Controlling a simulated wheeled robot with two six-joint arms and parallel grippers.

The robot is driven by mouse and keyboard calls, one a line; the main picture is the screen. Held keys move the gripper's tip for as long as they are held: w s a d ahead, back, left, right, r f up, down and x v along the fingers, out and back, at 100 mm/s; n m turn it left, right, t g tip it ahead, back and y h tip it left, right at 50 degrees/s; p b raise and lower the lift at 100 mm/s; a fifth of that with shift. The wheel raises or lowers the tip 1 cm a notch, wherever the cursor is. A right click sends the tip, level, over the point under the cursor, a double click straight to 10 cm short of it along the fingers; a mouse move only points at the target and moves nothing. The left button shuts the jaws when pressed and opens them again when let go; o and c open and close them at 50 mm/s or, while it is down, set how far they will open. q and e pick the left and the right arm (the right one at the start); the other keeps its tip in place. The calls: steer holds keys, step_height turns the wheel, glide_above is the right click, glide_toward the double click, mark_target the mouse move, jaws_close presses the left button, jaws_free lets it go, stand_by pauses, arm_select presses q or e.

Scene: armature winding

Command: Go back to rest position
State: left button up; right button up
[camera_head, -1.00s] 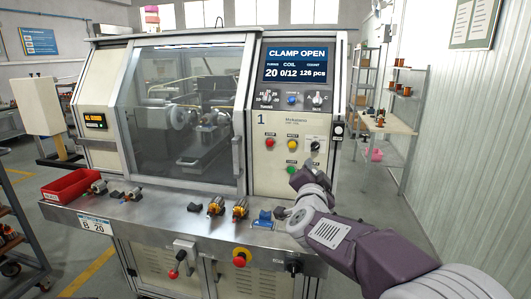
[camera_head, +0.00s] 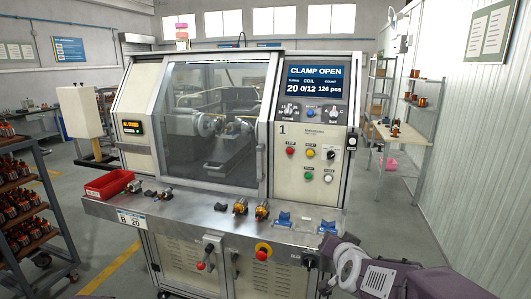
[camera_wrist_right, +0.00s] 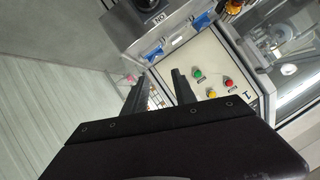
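My right arm (camera_head: 380,275) is low at the right of the head view, in front of the machine bench's right corner. In the right wrist view my right gripper (camera_wrist_right: 157,90) shows two dark fingers held apart with nothing seen between them. My left gripper is not in view. The winding machine (camera_head: 312,170) stands ahead with its window shut, and its screen (camera_head: 314,85) reads "CLAMP OPEN" and "0/12". Two armatures (camera_head: 240,206) (camera_head: 262,210) lie on the bench, left of two blue holders (camera_head: 284,219) (camera_head: 327,227).
A red bin (camera_head: 108,184) sits at the bench's left end, with small parts beside it. A rack of armatures (camera_head: 28,205) stands at the left. A table with spools (camera_head: 398,134) and shelves stand at the back right. The floor right of the machine looks clear.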

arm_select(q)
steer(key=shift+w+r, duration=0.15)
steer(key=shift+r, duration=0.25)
arm_select(e)
steer(key=s+f+n+g, duration=0.3)
steer(key=s+f+g, duration=0.3)
steer(key=s+f, duration=0.3)
steer(key=s+a+f+n+g+y, duration=0.1)
steer(key=s+f+n+g, duration=0.2)
steer(key=s+f, duration=0.6)
steer(key=s+g, duration=0.2)
steer(key=s, duration=0.5)
steer(key=shift+a+g+y, duration=0.15)
steer(key=shift+g+y, duration=0.15)
steer(key=shift+g, duration=0.1)
steer(key=shift+f, duration=0.1)
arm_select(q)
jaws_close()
